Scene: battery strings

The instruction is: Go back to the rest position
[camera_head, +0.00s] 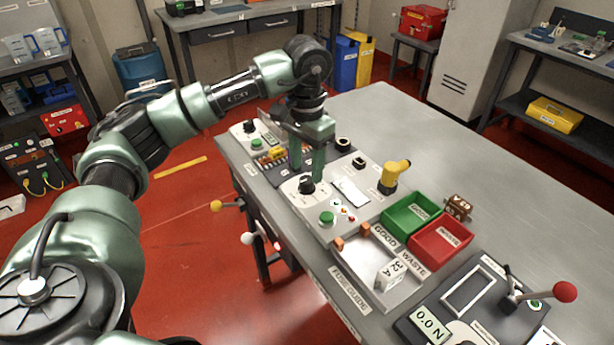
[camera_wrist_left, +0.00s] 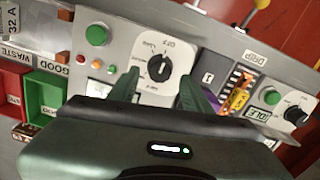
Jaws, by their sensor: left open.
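My left gripper (camera_head: 307,172) hangs pointing down over the control panel on the bench, its arm coming in from the left. Its two green fingers are apart with nothing held between them. A black rotary knob (camera_head: 306,186) on a white dial lies just below the fingertips. In the left wrist view the knob (camera_wrist_left: 159,68) shows between the two fingers (camera_wrist_left: 160,80); I cannot tell whether they touch it. My right gripper is not in view.
Beside the panel stand a yellow handled tool (camera_head: 394,174), a green GOOD bin (camera_head: 398,225) and a red WASTE bin (camera_head: 440,246). A fuse guide tray (camera_head: 347,264) and a red-knobbed lever (camera_head: 564,291) are nearer. The bench's far right surface (camera_head: 450,155) is clear.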

